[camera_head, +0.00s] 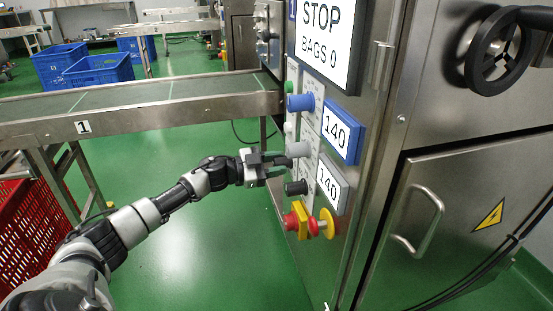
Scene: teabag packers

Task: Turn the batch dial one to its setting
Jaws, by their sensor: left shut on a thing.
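A grey dial (299,150) sticks out of the steel machine's front panel, with a grey-framed sign reading 140 (331,185) to its lower right. A blue dial (300,102) sits above it, beside a blue-framed sign reading 140 (341,132). I cannot tell from a label which one is batch dial one. My left gripper (277,165) reaches in from the left and is shut on the grey dial, its fingers partly covering the dial's near end. The screen (327,32) above reads STOP, BAGS 0. My right gripper is not in view.
Conveyor 1 (150,112) runs behind my arm. A red crate (28,225) stands at left. A handwheel (496,50) and door handle (427,225) protrude at right.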

